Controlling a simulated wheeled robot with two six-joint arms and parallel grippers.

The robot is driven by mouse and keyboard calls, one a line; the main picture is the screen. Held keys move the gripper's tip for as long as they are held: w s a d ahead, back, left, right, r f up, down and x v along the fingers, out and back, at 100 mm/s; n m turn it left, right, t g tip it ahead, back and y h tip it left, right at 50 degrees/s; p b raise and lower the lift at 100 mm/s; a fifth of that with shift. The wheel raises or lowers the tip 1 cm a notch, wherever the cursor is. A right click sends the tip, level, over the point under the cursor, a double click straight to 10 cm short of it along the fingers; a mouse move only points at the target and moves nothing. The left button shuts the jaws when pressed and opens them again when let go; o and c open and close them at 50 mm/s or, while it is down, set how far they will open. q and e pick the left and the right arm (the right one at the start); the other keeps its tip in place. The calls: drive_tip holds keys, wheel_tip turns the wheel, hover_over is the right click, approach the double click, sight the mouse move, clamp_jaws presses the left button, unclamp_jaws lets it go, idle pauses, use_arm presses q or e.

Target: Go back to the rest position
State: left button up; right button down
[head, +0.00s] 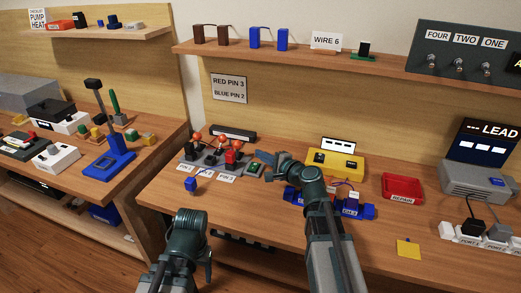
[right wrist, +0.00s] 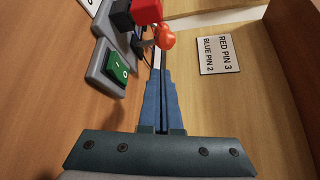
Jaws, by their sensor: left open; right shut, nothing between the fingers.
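My right gripper (head: 264,158) is over the workbench, just right of the lever panel. Its blue fingers are together and empty in the right wrist view (right wrist: 158,80). The green rocker switch (head: 255,168) is close beside the fingers; it also shows in the right wrist view (right wrist: 115,71). A red block (right wrist: 147,11) and an orange lever knob (right wrist: 164,37) are near the fingertips there. I cannot tell whether the fingers touch anything. My left arm (head: 187,228) is folded at the bench's front edge; its gripper fingers are hidden.
The lever panel (head: 208,158) has several orange knobs. A loose blue block (head: 190,184) stands before it. A yellow box (head: 335,165) and blue blocks (head: 367,211) lie around my right arm. A red repair tray (head: 402,189) is farther right. A shelf (head: 290,53) runs above.

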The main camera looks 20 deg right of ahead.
drive_tip(key=shift+s+d, duration=0.2)
drive_tip(key=shift+s, duration=0.3)
